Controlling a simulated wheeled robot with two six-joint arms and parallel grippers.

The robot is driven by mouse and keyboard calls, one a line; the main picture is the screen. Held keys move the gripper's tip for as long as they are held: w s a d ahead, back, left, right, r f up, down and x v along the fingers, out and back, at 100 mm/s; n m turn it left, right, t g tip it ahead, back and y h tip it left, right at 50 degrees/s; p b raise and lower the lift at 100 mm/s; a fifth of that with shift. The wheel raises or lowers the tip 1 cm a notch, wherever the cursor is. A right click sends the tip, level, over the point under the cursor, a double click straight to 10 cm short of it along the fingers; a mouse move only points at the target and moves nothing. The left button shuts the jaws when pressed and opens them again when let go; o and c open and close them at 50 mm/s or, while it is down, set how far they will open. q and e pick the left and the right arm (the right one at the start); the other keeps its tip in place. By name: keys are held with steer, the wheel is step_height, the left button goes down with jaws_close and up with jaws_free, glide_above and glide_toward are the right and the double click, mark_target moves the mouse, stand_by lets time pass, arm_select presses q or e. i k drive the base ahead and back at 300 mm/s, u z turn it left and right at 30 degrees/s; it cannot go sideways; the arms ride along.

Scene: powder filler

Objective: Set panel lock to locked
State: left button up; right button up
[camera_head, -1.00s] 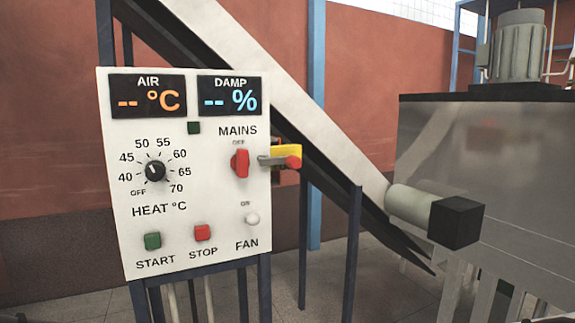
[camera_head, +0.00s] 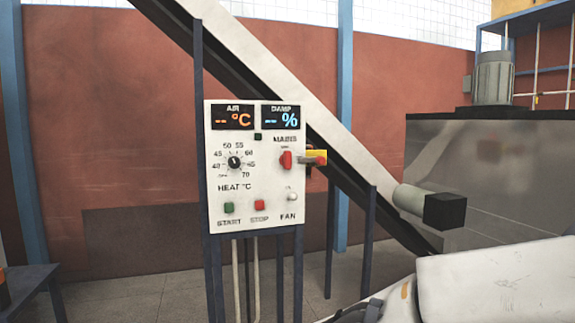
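The white control panel (camera_head: 217,190) stands on dark legs left of centre. On its right edge is a yellow block with a red end and a grey lever (camera_head: 316,155); the lever lies roughly level. I cannot tell for sure that this is the panel lock, and I see no lock label. The red MAINS switch (camera_head: 286,160) stands upright under small lettering, which reads OFF in the earlier frame. Neither gripper shows. A white arm link (camera_head: 495,280), probably my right arm, fills the lower right corner, well apart from the panel.
A sloping conveyor chute (camera_head: 290,85) passes behind the panel. A grey machine (camera_head: 500,165) with a motor and a protruding black-ended cylinder (camera_head: 443,211) stands at right. A dark table (camera_head: 30,283) is at lower left. The floor left of the panel is clear.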

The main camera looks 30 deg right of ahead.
mark_target(321, 161)
steer(key=z, duration=0.55)
steer(key=i, duration=0.4)
steer(key=z, duration=0.8)
steer(key=i, duration=0.7)
steer(key=z, duration=0.1)
